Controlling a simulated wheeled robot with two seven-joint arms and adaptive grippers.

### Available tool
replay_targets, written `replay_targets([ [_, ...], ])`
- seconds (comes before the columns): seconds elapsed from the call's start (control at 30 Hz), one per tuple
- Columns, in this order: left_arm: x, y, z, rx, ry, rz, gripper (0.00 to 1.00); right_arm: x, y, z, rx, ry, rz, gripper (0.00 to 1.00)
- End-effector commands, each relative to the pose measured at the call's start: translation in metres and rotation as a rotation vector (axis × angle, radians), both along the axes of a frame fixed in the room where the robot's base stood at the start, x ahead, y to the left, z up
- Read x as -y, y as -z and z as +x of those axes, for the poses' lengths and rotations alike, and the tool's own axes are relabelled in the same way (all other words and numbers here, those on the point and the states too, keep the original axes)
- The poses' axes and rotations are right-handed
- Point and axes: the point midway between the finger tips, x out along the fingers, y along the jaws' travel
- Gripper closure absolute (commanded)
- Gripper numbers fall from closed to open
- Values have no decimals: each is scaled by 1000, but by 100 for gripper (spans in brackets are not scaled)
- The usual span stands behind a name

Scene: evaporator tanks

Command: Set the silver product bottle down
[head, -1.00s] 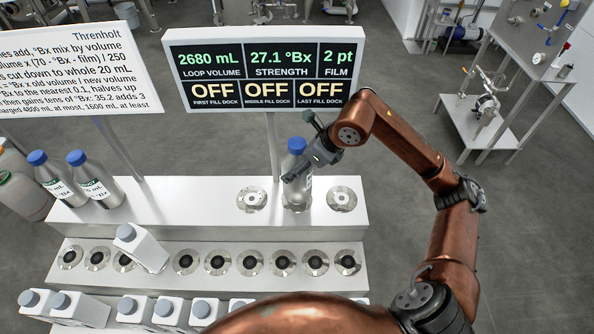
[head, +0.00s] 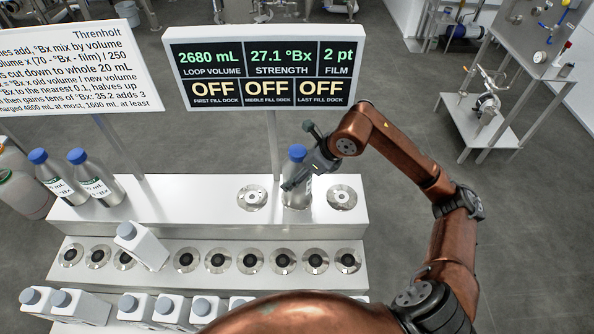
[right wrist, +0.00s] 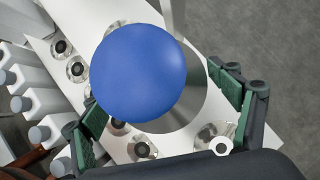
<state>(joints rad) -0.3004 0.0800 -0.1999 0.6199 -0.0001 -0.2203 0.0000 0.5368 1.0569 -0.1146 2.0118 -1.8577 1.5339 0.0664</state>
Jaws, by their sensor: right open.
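The silver product bottle (head: 296,193) with a blue cap stands upright at the middle dock on the upper step of the white stand, between two bare round docks. My right gripper (head: 303,180) is at the bottle's upper body, coming in from the right. In the right wrist view, the blue cap (right wrist: 138,72) fills the middle, and the green-padded fingers of my right gripper (right wrist: 160,108) are spread apart on either side of the bottle. The bottle hides most of the dock under it. My left gripper is not in view.
A bare dock (head: 252,198) lies left of the bottle and another dock (head: 342,198) right of it. A display (head: 262,75) stands behind. Two silver bottles (head: 95,178) stand at the left end. White jugs (head: 140,246) and several empty docks fill the lower steps.

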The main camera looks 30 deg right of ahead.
Motion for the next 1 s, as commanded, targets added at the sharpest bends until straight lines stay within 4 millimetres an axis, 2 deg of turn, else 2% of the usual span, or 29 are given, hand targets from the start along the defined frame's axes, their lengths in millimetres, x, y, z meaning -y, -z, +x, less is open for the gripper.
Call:
replay_targets([
  [0.23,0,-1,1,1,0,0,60,0,-1,0,0,0,0,17],
  [0.37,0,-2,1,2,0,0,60,2,-8,-2,3,1,-2,17],
  [0.8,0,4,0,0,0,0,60,29,-79,-40,2,1,-3,17],
  [1.0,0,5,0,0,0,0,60,36,-99,-50,1,1,-1,17],
])
